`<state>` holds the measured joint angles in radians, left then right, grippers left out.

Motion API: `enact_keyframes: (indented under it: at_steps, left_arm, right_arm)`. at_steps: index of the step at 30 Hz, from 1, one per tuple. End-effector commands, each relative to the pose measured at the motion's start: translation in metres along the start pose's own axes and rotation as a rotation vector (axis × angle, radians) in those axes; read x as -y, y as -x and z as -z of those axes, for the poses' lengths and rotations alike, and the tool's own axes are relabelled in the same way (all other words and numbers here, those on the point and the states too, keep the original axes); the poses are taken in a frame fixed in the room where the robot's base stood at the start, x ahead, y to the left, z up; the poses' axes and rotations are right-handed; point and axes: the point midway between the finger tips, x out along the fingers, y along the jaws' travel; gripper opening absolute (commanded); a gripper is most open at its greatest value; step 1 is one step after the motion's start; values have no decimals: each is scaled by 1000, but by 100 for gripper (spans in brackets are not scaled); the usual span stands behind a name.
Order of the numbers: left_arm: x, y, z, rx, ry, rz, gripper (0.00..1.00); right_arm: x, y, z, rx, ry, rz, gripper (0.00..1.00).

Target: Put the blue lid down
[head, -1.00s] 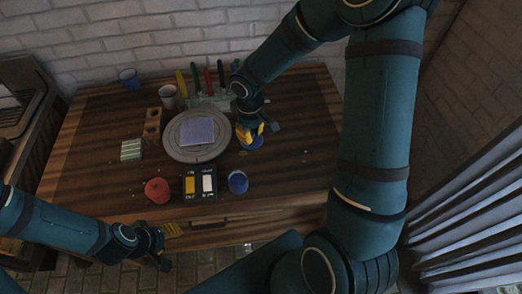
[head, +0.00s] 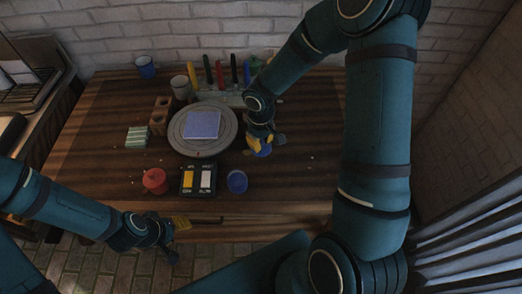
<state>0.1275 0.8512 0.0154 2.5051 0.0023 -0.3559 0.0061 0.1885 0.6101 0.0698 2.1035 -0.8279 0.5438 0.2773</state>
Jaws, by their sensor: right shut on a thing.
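The blue lid (head: 264,152) is a small dark blue disc at the fingertips of my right gripper (head: 259,143), to the right of the round grey turntable. My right gripper points down and is shut on the lid, whose upper side is partly hidden by the yellow fingers. The lid is low over the wooden table; I cannot tell if it touches. The blue pot (head: 237,181) stands in front of it, nearer the table's front edge. My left gripper (head: 177,238) hangs at the front edge, away from the lid; its finger opening is unclear.
The turntable (head: 179,142) bears a square blue-purple piece (head: 202,124). A red pot (head: 155,181) and a black tray (head: 198,180) with yellow and white blocks stand in front. Several coloured tools (head: 221,74) stand behind. The table (head: 300,182) is bare to the right.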

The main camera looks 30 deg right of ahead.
Motion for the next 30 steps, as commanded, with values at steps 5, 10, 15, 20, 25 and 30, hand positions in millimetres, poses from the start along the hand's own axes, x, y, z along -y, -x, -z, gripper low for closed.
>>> enact_keyframes:
  at_steps: [5,10,15,20,25,30]
  left_arm:
    - [1,-3,-1,3,-1,0,47]
    - [3,-8,-4,7,-2,-1,47]
    - [3,-9,-4,9,-3,-1,47]
    - [3,-9,-4,9,-3,-1,47]
    - [4,-12,-5,11,-4,-1,47]
    - [4,-11,-5,11,-4,-1,47]
  right_arm:
    - [0,-13,0,-1,0,0,0]
    - [0,-36,0,1,0,1,0]
    - [0,-44,1,-1,-1,0,0]
    - [0,-43,1,-2,0,0,0]
    - [0,-46,1,-2,0,0,29]
    - [0,-45,1,-2,0,0,45]
